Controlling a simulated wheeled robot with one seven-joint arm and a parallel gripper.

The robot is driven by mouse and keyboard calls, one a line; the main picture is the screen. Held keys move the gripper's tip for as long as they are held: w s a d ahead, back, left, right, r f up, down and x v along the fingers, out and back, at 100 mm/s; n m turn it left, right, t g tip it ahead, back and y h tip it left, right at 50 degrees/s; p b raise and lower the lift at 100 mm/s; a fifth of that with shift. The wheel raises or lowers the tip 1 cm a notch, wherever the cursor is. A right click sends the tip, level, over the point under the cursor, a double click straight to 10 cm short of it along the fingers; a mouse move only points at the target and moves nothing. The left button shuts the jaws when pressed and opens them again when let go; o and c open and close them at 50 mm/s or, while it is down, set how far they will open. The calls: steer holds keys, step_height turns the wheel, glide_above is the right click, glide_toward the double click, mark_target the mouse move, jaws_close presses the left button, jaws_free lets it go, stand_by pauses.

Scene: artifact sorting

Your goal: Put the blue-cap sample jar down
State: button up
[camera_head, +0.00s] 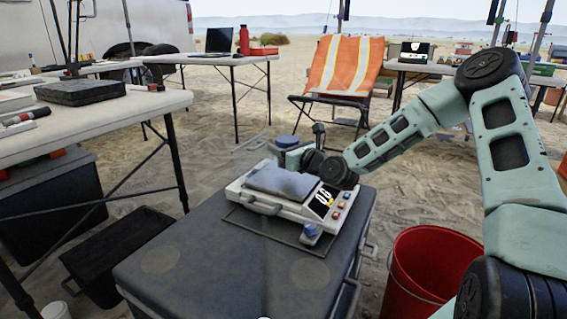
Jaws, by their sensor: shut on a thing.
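A jar with a blue cap (287,141) shows just behind the scale's back edge, at my gripper's fingertips. My gripper (299,148) reaches in from the right and is shut on this jar. Most of the jar's body is hidden by the gripper and the scale. The white scale (238,193), with a grey top plate (283,182), a display and red buttons, sits on a dark grey case (190,258). I cannot tell whether the jar touches anything below it.
A small blue-topped object (310,231) stands at the scale's front right corner. A red bucket (424,262) is right of the case. A white table (95,124) is at left, an orange chair (346,68) behind. The case top's front left is clear.

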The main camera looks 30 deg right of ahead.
steer(key=shift+f+b, duration=0.55)
steer(key=shift+f, duration=0.8)
steer(key=shift+f, duration=0.1)
steer(key=o, duration=1)
steer(key=shift+o, duration=0.2)
steer(key=s+p, duration=0.1)
steer(key=s, duration=0.3)
steer(key=s+d+p, duration=0.1)
steer(key=s, duration=0.2)
steer(key=s+d+p, duration=0.1)
steer(key=s+p, duration=0.1)
steer(key=s, duration=0.2)
steer(key=shift+s+d, duration=0.15)
steer(key=shift+s, duration=0.2)
